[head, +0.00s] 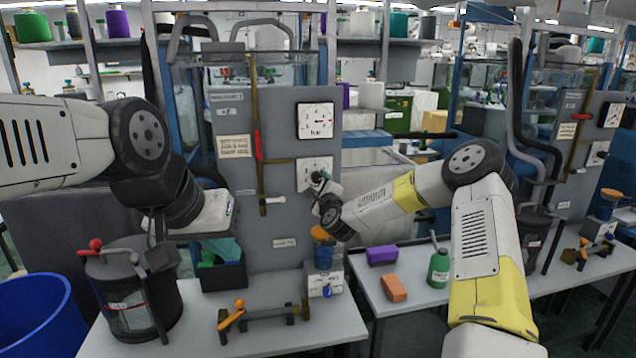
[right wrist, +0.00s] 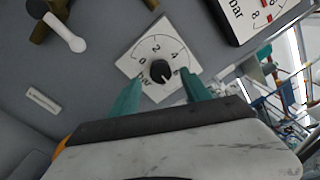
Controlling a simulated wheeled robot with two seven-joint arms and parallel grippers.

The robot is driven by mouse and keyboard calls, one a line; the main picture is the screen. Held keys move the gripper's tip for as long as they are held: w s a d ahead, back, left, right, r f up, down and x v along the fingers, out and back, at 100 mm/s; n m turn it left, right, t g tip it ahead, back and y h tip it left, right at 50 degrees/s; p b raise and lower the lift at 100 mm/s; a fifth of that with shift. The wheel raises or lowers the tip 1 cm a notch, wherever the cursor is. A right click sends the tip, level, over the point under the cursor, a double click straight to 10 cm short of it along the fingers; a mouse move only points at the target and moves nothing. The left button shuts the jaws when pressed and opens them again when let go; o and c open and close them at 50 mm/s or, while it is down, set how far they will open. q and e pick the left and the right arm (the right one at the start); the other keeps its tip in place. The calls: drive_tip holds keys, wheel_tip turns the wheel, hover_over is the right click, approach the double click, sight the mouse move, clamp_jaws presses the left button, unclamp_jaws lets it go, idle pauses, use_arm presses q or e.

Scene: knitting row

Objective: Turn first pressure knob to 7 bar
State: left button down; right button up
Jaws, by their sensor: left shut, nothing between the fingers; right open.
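The first pressure knob (right wrist: 160,73) is black and round, at the centre of a white dial marked 0, 2, 4 and bar. In the head view its dial (head: 308,167) is on the grey panel, partly covered by my right gripper (head: 318,180). In the right wrist view the teal fingers of my right gripper (right wrist: 160,95) are open, one to each side of the dial's lower part, with the knob beyond and between them. The knob's exact setting is unclear. A bar gauge (head: 315,120) with a red needle sits above.
A brass pipe with a red handle (head: 257,145) and a white-tipped lever (head: 273,200) lie left of the dial. A pressure pot (head: 130,295), purple block (head: 382,255), orange block (head: 393,288) and green bottle (head: 438,268) stand on the tables. A second panel is at right.

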drive_tip(key=s, duration=0.4)
drive_tip(key=shift+d, duration=0.4)
drive_tip(key=shift+s, duration=0.1)
drive_tip(key=s+a+r+n+g+y, duration=0.15)
drive_tip(key=s+r+n+g, duration=0.45)
drive_tip(key=s+n, duration=0.7)
drive_tip(key=s+d+r+n+g+h, duration=0.1)
drive_tip(key=s+d+n+g, duration=0.1)
drive_tip(key=s, duration=0.9)
drive_tip(key=s+d+r+n+g, duration=0.1)
drive_tip(key=s+d+r+n, duration=0.1)
drive_tip(key=s+d+n, duration=0.2)
drive_tip(key=s+d+r+n+g+h, duration=0.1)
drive_tip(key=s+d, duration=0.7)
drive_tip(key=s, duration=1)
drive_tip(key=shift+r+n+g+h, duration=0.25)
drive_tip(key=shift+n+g+h, duration=0.1)
drive_tip(key=shift+n+g, duration=0.5)
